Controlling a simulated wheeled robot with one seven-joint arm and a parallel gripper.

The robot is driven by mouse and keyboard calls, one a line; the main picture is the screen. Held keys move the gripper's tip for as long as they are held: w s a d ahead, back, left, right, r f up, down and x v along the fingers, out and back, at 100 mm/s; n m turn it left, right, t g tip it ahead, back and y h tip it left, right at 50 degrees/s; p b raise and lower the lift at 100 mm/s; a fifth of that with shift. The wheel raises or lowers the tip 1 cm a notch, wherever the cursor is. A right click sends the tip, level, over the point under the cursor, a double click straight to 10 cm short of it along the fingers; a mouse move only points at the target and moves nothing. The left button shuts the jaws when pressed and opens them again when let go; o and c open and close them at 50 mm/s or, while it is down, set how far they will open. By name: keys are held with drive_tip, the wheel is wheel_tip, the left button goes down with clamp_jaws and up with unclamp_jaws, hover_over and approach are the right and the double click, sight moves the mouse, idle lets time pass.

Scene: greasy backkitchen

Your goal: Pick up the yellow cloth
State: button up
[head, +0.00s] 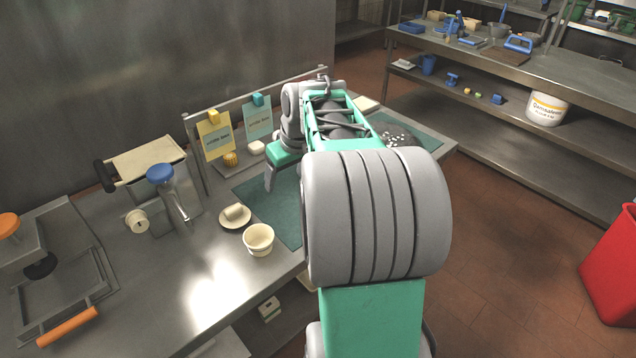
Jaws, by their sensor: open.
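My gripper (274,178) is right of and nearer than the yellow sheet, above the dark green mat (262,206), and apart from the sheet. One finger shows, pointing down; my arm hides much of the rest. The gripper is open, with nothing visible held.
A ribbed yellow object (230,159) and a white block (256,147) stand below the sheets. A cream bowl (259,239), a small plate (235,217) with a pale roll and a blue-topped dispenser (162,178) stand on the counter. Bare counter (190,290) lies front left.

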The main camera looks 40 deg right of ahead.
drive_tip(key=shift+o, duration=1.4)
drive_tip(key=d+f, duration=0.1)
drive_tip(key=d, duration=0.3)
drive_tip(key=d+f, duration=0.1)
drive_tip(key=d, duration=0.4)
drive_tip(key=d+f, duration=0.1)
drive_tip(key=d, duration=0.4)
drive_tip(key=shift+s+d+f, duration=0.1)
drive_tip(key=shift+s+f, duration=0.05)
drive_tip(key=shift+f, duration=0.2)
drive_tip(key=x, duration=0.3)
drive_tip(key=w+x, duration=0.1)
drive_tip(key=x, duration=0.3)
drive_tip(key=shift+w+d+p, duration=0.1)
drive_tip(key=shift+d+p, duration=0.1)
drive_tip(key=shift+p, duration=0.2)
drive_tip(key=shift+r+t, duration=0.1)
drive_tip(key=shift+t, duration=0.2)
drive_tip(key=shift+f+b, duration=0.3)
drive_tip(key=shift+c, duration=0.6)
drive_tip(key=c, duration=1.4)
